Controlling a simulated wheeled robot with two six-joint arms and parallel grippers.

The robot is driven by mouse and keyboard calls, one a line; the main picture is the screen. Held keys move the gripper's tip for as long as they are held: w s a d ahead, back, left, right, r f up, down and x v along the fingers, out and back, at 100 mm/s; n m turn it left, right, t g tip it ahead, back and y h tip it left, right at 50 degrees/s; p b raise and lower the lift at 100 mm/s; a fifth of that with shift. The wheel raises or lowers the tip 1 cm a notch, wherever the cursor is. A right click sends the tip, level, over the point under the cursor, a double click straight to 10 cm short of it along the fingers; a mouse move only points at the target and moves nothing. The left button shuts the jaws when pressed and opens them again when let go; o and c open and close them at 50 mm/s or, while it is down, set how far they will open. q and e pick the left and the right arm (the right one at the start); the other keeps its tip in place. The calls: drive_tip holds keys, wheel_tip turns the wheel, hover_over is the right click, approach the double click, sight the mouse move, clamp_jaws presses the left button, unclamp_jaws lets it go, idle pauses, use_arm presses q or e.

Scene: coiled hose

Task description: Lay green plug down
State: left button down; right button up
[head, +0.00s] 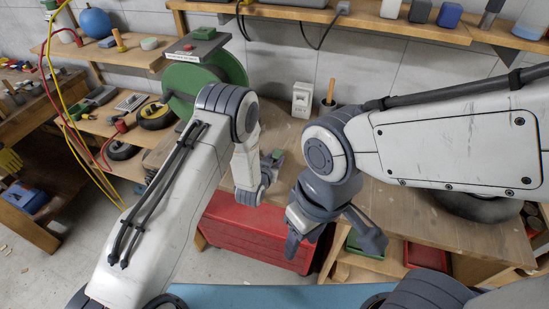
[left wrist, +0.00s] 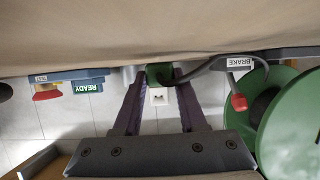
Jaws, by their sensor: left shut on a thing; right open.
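The green plug (left wrist: 159,72) is between the fingertips of my left gripper (left wrist: 160,82), which is shut on it. A dark cord runs from the plug to the right. A white square with dark marks shows just below the plug; I cannot tell if it is part of it. In the head view, my left gripper (head: 273,164) is low over the wooden bench (head: 290,136), with a bit of green at it. I cannot tell whether the plug touches the bench. My right gripper (head: 336,240) is open and empty, lower and to the right.
A green hose reel (head: 180,82) stands at the bench's left; its red-knobbed brake lever (left wrist: 239,102) shows in the left wrist view. A white box (head: 302,99) and a wooden-handled tool (head: 330,92) stand at the back. A red chest (head: 258,232) is below the bench.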

use_arm(q)
drive_tip(key=shift+f+b, duration=0.55)
drive_tip(key=shift+f, duration=0.05)
idle(0.3)
drive_tip(key=shift+c, duration=1.9)
unclamp_jaws()
drive_tip(key=shift+s+r, duration=0.1)
